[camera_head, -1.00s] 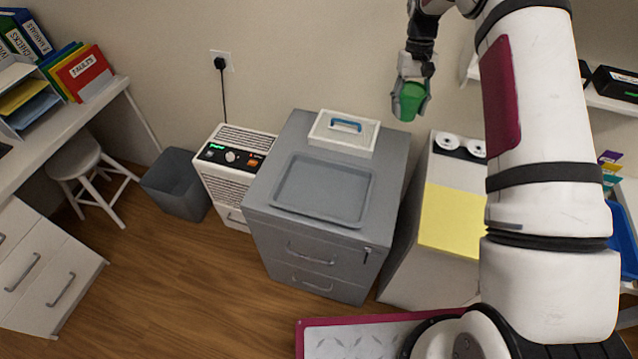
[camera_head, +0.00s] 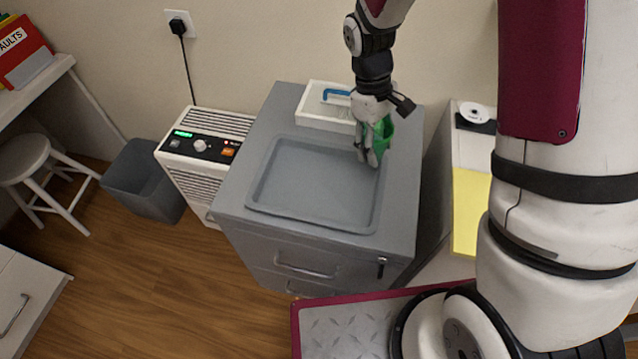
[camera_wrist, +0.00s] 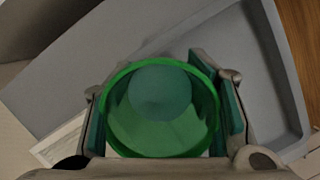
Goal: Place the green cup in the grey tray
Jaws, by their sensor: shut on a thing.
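The green cup (camera_head: 384,142) is held between the fingers of my gripper (camera_head: 372,152), above the back right part of the grey tray. In the wrist view I look down into the open mouth of the cup (camera_wrist: 160,110), with a finger on each side of it. The grey tray (camera_head: 300,208) is shallow and rectangular, lies on the grey drawer cabinet and is empty where I can see it. Its rim also shows at the right in the wrist view (camera_wrist: 272,75). My gripper hides its back right corner.
A white box (camera_head: 318,105) with a blue handle stands behind the tray, close to my gripper. A white heater-like unit (camera_head: 205,150) and a grey bin (camera_head: 145,182) stand left of the cabinet (camera_head: 265,115). A yellow sheet (camera_head: 468,210) lies to the right.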

